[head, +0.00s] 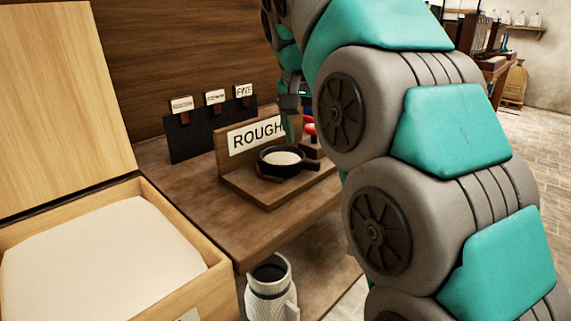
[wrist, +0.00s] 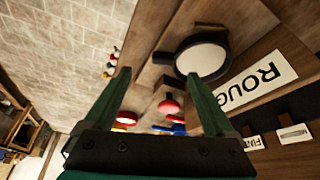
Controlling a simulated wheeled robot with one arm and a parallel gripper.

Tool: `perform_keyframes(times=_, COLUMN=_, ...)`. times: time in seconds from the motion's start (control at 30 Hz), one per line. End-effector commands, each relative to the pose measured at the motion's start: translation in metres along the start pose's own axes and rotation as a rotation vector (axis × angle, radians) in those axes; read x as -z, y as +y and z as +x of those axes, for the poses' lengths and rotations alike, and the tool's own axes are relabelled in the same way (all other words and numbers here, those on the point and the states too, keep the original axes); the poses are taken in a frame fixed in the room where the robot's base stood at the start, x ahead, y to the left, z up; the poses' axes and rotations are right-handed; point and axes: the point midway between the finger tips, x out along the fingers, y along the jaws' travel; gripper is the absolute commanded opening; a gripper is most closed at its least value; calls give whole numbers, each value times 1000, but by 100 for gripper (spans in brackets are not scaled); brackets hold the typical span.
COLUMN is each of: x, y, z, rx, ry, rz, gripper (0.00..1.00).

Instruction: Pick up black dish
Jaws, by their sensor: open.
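The black dish (head: 284,170) is a small round pan with a short handle, holding a pale white fill. It sits upright on a wooden stand (head: 262,192) in front of a sign reading ROUGH (head: 255,136). In the wrist view the dish (wrist: 179,64) lies beyond the fingers, near the right fingertip, with its handle pointing left. My gripper (head: 291,124) is above and just behind the dish in the head view, partly hidden by my arm. The wrist view shows its green fingers (wrist: 160,80) wide apart with nothing held between them.
Red-topped objects (wrist: 170,106) stand beside the stand. A dark rack (head: 208,132) with small labelled cards is behind left. A large open wooden box (head: 172,196) with white fill is at left. A ribbed white jug (head: 270,298) stands in front, below the bench top.

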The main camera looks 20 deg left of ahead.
Motion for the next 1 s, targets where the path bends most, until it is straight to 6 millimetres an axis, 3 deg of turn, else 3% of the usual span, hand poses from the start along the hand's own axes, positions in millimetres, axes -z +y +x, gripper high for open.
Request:
perform_keyframes(times=0.37, x=0, y=-2, z=22, rx=0, ry=-2, rz=-3, gripper=89)
perform_keyframes(times=0.7, x=2, y=-7, z=64, rx=-4, ry=-6, rz=-3, gripper=89)
perform_keyframes(times=0.97, x=3, y=-8, z=67, rx=-1, ry=-1, rz=-2, gripper=89)
perform_keyframes(times=1.0, x=3, y=-8, z=67, rx=-1, ry=-2, rz=-2, gripper=86)
